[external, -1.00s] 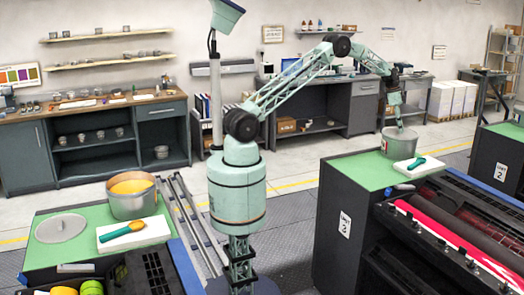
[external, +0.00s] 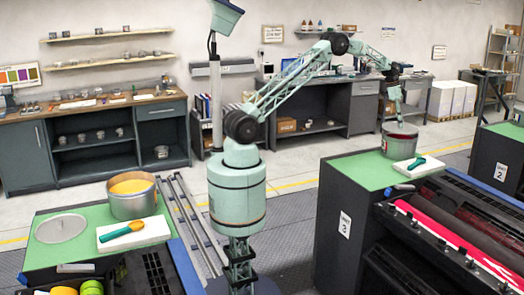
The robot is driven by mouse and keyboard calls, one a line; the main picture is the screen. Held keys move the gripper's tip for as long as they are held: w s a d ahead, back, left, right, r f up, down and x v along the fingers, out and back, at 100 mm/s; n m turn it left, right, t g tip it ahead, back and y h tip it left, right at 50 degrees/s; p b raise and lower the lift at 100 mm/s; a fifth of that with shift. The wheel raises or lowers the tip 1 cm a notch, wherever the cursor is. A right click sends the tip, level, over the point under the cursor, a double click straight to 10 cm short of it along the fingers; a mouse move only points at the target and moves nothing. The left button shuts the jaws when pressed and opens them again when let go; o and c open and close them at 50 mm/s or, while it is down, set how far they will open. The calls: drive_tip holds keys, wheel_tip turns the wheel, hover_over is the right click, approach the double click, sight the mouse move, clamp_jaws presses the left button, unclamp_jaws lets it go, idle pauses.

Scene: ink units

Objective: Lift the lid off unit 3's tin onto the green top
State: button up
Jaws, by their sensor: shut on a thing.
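Unit 3's tin (external: 398,146) is a grey metal can on the green top (external: 365,166) of the unit marked 3. Red ink shows in its mouth, so the lid no longer covers all of it. My gripper (external: 400,119) is just above the tin's mouth, pointing down, and is shut on the lid. The lid is too small and thin here to make out its outline or tilt.
A white pad with a green-handled tool (external: 417,163) lies close in front of the tin. Bare green top lies to the tin's left. At the left, another green top holds an open orange-ink tin (external: 132,206) and a loose lid (external: 62,228).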

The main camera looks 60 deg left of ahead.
drive_tip(key=s+r+b, duration=0.1)
drive_tip(key=s+b, duration=0.2)
drive_tip(key=s, duration=1.2)
drive_tip(key=shift+s+r, duration=0.25)
idle(0.7)
drive_tip(key=s+f+n+y+b, duration=0.1)
drive_tip(key=s+f+n+b, duration=0.2)
drive_tip(key=s+b, duration=0.4)
drive_tip(key=s+f+n+y+b, duration=0.1)
drive_tip(key=s+f+n+b, duration=0.3)
drive_tip(key=s, duration=0.9)
drive_tip(key=shift+f+n+t+b, duration=0.35)
drive_tip(key=shift+n+b, duration=0.45)
drive_tip(key=shift+b, duration=0.65)
